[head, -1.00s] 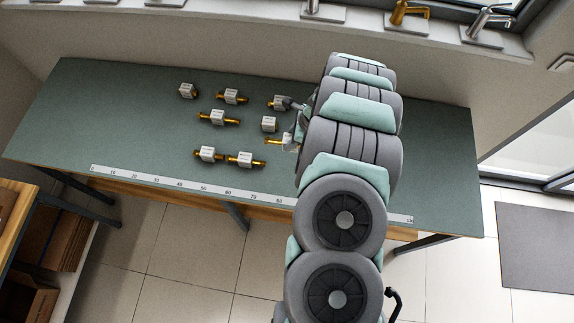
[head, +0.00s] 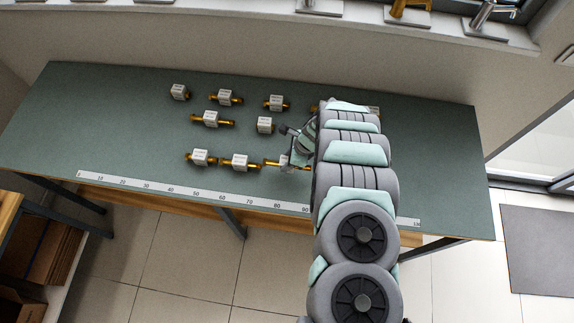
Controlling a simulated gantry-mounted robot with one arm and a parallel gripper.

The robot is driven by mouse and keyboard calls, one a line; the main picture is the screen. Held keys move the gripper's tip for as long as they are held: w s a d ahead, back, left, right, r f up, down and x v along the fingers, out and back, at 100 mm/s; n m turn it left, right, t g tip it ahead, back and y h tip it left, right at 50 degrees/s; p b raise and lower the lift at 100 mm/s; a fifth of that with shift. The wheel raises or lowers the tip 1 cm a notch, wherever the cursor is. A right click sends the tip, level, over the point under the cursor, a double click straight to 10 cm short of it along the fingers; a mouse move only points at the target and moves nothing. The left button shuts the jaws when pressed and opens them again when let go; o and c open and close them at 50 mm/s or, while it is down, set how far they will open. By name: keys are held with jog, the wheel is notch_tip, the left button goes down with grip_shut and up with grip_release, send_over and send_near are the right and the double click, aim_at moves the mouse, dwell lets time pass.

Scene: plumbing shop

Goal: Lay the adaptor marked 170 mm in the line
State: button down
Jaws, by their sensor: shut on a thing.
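A line of adaptors lies just behind the white scale strip (head: 150,184): a left adaptor (head: 201,157) and a middle adaptor (head: 240,162), end to end. My gripper (head: 289,160) is shut on another adaptor (head: 272,163), with a pale block and brass ends. The held adaptor is at the right end of this line, its left brass end close to the middle adaptor. I cannot tell whether they touch or whether it rests on the bench. The markings on the blocks are too small to read. My arm hides part of the gripper.
Behind the line, loose adaptors stand on the green bench (head: 110,130): one at back left (head: 179,92), one beside it (head: 225,97), one at back right (head: 276,103), and two in the middle row (head: 211,119) (head: 264,125). My arm covers the bench further right.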

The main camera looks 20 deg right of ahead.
jog(key=shift+w+f, duration=0.1)
jog(key=shift+f, duration=1.85)
jog(key=shift+f, duration=0.15)
jog(key=c, duration=0.9)
grip_release()
jog(key=shift+r, duration=0.2)
jog(key=v, duration=1.2)
jog(key=shift+p, duration=0.3)
